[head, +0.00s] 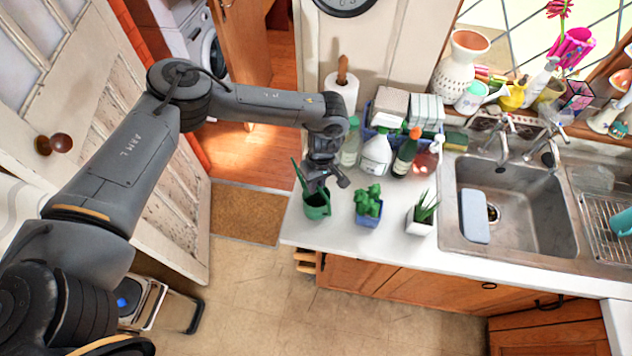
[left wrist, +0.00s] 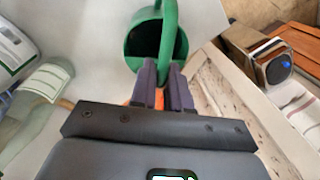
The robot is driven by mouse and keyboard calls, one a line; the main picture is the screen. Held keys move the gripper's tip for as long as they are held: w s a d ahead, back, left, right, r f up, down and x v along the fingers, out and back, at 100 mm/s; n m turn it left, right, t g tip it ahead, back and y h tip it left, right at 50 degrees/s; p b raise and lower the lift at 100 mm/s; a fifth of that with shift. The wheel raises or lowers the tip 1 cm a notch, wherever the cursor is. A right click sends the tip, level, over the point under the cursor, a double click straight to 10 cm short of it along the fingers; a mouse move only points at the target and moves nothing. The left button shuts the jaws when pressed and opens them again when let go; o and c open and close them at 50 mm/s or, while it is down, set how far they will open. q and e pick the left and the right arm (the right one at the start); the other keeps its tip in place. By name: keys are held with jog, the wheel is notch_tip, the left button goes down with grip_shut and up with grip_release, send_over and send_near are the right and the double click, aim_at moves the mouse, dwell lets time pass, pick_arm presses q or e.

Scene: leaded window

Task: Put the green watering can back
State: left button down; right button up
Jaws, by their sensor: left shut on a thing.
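The green watering can (head: 316,207) is at the left end of the white counter, near its front corner. My left gripper (head: 328,186) is right over it. In the left wrist view the can (left wrist: 152,35) shows its dark open top, and its handle comes between the two fingers of my gripper (left wrist: 163,85). The fingers are shut on the handle. I cannot tell whether the can's base touches the counter. My right gripper is not in view.
A blue pot with a green plant (head: 368,208) and a white pot with a spiky plant (head: 421,216) stand to the right of the can. Bottles, such as a white one (head: 376,156), stand behind. The sink (head: 530,205) is farther right. The counter's left edge is close to the can.

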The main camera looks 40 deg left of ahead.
pick_arm(q)
jog(key=shift+f, duration=0.1)
jog(key=c, duration=1.1)
grip_release()
